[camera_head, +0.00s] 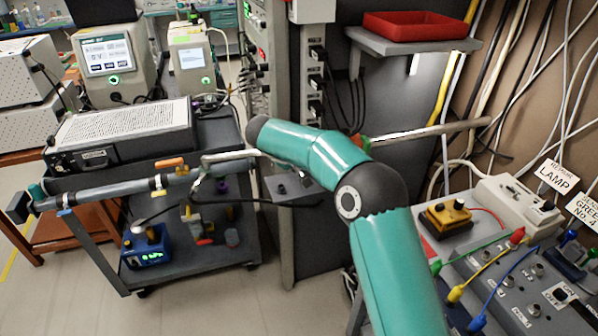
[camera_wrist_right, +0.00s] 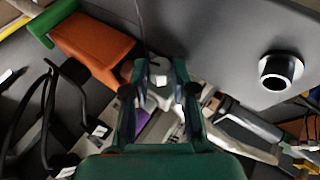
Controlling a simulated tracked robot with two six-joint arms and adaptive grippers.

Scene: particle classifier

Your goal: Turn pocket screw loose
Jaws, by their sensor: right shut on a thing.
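My right arm reaches in from the bottom right of the head view and bends back over the trolley's right side. Its gripper is hidden there behind the arm. In the right wrist view my right gripper (camera_wrist_right: 159,68) points away from the camera, with its two dark green fingers closed around a small pale piece (camera_wrist_right: 159,81). The piece may be the pocket screw, but it is too small and too covered by the fingers to tell its head or thread. A grey surface lies right beyond the fingers. My left gripper is in neither view.
An orange block with a green end (camera_wrist_right: 95,48) lies left of the fingers, and a black-and-white round fitting (camera_wrist_right: 279,71) is to the right. A long grey tube (camera_head: 110,192) runs along the trolley. A red tray (camera_head: 415,27) sits on a shelf; a cabled panel (camera_head: 530,285) stands lower right.

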